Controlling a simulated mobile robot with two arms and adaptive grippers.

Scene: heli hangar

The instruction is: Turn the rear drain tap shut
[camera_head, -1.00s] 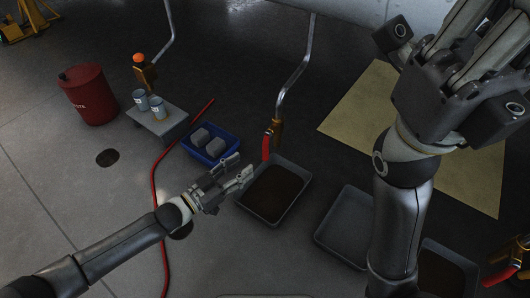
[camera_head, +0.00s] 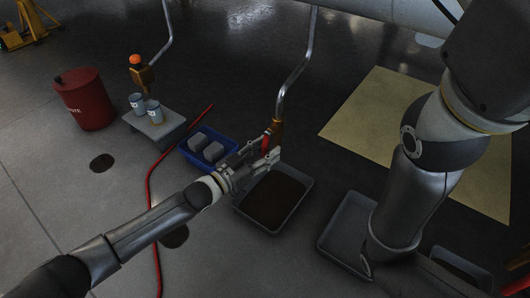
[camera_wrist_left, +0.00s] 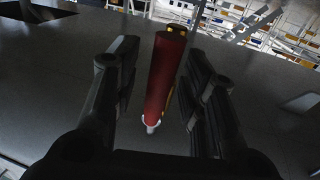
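The drain tap in the middle of the head view has a brass body (camera_head: 277,126) at the lower end of a bent metal pipe. Its red lever (camera_head: 266,142) hangs down, partly hidden by my left gripper. My left gripper (camera_head: 265,156) is at the lever. In the left wrist view, the red lever (camera_wrist_left: 164,75) stands between the two open fingers, with a gap on both sides. My right arm stands at the right of the head view. Its gripper's fingers are out of the frame.
A grey tray (camera_head: 302,184) with dark liquid lies under the tap. An empty grey tray (camera_head: 345,215) is to its right. A blue crate (camera_head: 188,158) with grey blocks, a small platform (camera_head: 170,131) with cans and a red bin (camera_head: 84,100) stand left. A red hose (camera_head: 151,195) crosses the floor.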

